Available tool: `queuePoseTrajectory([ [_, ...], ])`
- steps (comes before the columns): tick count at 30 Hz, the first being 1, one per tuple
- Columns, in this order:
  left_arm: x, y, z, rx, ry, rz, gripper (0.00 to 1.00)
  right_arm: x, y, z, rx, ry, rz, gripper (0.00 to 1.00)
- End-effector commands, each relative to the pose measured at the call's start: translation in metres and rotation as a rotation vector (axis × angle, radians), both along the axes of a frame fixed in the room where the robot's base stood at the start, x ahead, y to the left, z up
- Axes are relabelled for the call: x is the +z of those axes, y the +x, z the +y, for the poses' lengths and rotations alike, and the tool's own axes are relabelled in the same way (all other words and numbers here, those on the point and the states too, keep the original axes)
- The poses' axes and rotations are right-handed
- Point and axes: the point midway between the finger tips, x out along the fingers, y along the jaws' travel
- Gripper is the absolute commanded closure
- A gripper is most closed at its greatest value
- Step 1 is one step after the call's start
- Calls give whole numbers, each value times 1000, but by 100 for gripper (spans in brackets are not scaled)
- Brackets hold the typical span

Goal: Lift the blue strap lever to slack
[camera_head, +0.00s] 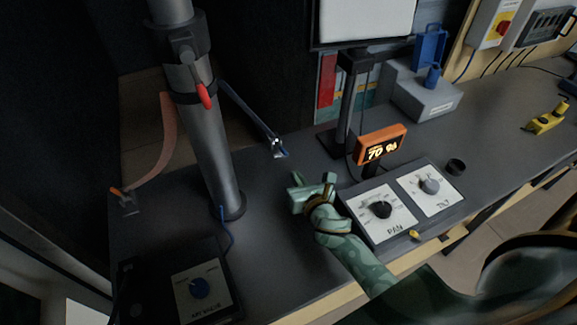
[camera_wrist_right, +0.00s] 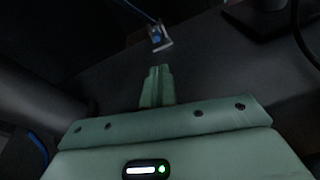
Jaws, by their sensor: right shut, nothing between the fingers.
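The blue strap (camera_head: 245,108) runs down from the grey mast to a small metal buckle with a blue lever (camera_head: 278,148) at the bench's back edge. The lever also shows in the right wrist view (camera_wrist_right: 156,37), beyond my fingertips. My right gripper (camera_head: 297,178) is green, shut and empty, just in front of and to the right of the lever. In the right wrist view its closed fingers (camera_wrist_right: 159,71) point toward the lever, with a gap between. The lever's exact angle is too small to tell. My left gripper is not in view.
The thick grey mast (camera_head: 207,145) stands to the left, with a red lever (camera_head: 203,95) on it. A monitor stand (camera_head: 346,100) and an orange display (camera_head: 381,145) reading 70 % are to the right. The PAN and TILT panel (camera_head: 388,222) lies right of my gripper.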

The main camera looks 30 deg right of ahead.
Motion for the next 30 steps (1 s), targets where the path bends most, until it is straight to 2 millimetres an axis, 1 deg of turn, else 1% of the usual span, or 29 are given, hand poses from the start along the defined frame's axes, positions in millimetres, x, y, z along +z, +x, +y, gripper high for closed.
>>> queuePoseTrajectory([
  [1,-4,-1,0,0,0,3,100,-4,12,-1,-1,-1,0,100],
  [6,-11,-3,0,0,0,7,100,-12,41,-5,0,0,0,100],
  [9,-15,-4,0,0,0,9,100,-15,54,-6,0,0,0,100],
  [12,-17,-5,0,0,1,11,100,-16,61,-7,0,0,0,100],
  [16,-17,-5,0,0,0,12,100,-17,65,-7,0,0,1,100],
  [25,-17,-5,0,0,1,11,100,-16,66,-7,0,0,1,100],
  [28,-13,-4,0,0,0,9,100,-13,66,-7,0,0,4,100],
  [30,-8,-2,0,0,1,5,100,-10,66,-7,1,2,12,100],
])
